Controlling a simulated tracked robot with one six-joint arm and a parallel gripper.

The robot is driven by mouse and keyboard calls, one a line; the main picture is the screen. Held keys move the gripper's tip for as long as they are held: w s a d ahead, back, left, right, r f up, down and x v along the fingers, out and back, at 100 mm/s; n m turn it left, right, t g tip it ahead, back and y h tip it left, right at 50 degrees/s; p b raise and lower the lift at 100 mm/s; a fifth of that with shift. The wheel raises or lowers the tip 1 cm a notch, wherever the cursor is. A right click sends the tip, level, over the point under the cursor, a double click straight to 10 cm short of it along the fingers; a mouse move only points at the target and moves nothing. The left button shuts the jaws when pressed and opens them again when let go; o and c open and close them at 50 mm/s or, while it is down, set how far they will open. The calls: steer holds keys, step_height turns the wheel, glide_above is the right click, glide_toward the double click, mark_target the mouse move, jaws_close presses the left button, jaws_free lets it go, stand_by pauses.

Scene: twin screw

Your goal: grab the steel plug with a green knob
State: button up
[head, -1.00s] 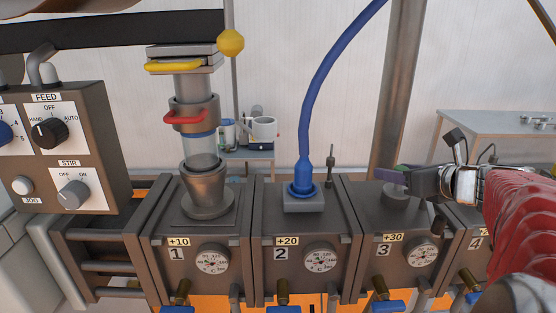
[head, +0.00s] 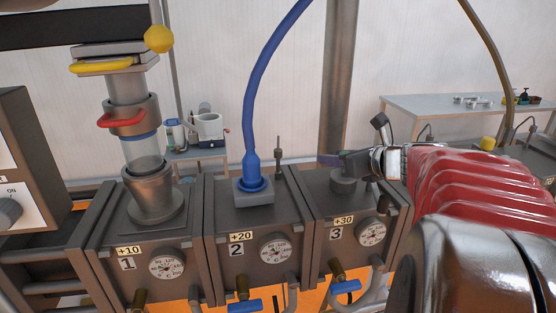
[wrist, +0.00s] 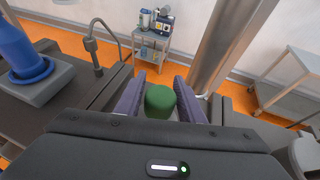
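The green knob (wrist: 160,102) of the steel plug sits between the two purple finger pads of my gripper (wrist: 161,92) in the wrist view. The pads flank it closely. I cannot tell whether they press on it or leave a thin gap. In the head view my gripper (head: 335,161) is over block 3, at the grey steel plug (head: 343,183) standing on that block's top. The knob is hidden behind the gripper there.
Block 2 carries a socket with a blue hose (head: 251,160) and a thin upright rod (head: 279,155). Block 1 holds a glass column (head: 141,153) with red and yellow handles. A grey table (head: 420,106) stands behind on the right.

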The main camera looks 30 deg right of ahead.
jaws_close()
steer(key=shift+r, duration=0.1)
step_height(320, 180, up, 10)
stand_by(0.8)
stand_by(0.5)
